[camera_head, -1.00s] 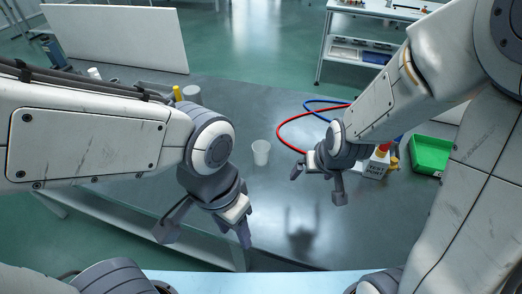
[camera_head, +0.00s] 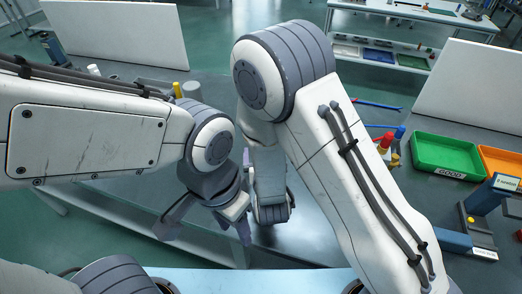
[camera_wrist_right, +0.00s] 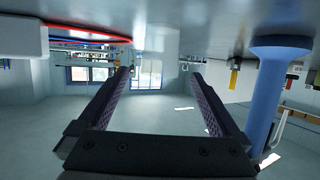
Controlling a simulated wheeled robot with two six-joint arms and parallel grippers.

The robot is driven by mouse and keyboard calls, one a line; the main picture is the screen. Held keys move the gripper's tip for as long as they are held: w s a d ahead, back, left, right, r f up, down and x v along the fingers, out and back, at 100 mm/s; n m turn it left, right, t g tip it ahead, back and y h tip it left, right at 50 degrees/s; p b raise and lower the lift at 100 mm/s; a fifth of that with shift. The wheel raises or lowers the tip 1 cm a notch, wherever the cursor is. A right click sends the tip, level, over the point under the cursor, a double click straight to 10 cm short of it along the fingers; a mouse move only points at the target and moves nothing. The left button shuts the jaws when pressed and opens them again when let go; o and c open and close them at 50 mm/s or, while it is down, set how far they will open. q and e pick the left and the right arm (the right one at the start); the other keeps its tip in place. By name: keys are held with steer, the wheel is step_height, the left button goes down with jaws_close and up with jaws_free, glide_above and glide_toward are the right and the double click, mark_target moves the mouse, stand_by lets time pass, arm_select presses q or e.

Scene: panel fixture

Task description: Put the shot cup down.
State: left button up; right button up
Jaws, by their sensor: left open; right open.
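The shot cup does not show now; in the head view my right arm covers the spot on the grey table where a small white cup stood earlier. My left gripper (camera_head: 207,230) is open, low at the table's near left edge, with nothing visible between its fingers. My right gripper also hangs low near the middle, right beside the left one, its fingers mostly hidden in the head view. In the upside-down right wrist view the right gripper (camera_wrist_right: 162,80) is open, with no cup between its two fingers.
On the right stand a green bin (camera_head: 446,153), an orange bin (camera_head: 502,160) and a blue device (camera_head: 440,240). A red and a yellow piece (camera_head: 385,142) stand behind my right arm. Grey and yellow cylinders (camera_head: 192,90) stand at the back left. A blue post (camera_wrist_right: 268,100) shows in the wrist view.

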steer(key=p+x, duration=0.1)
steer(key=x, duration=0.7)
steer(key=shift+w+r, duration=0.1)
steer(key=shift+r, duration=0.1)
steer(key=c, duration=1.5)
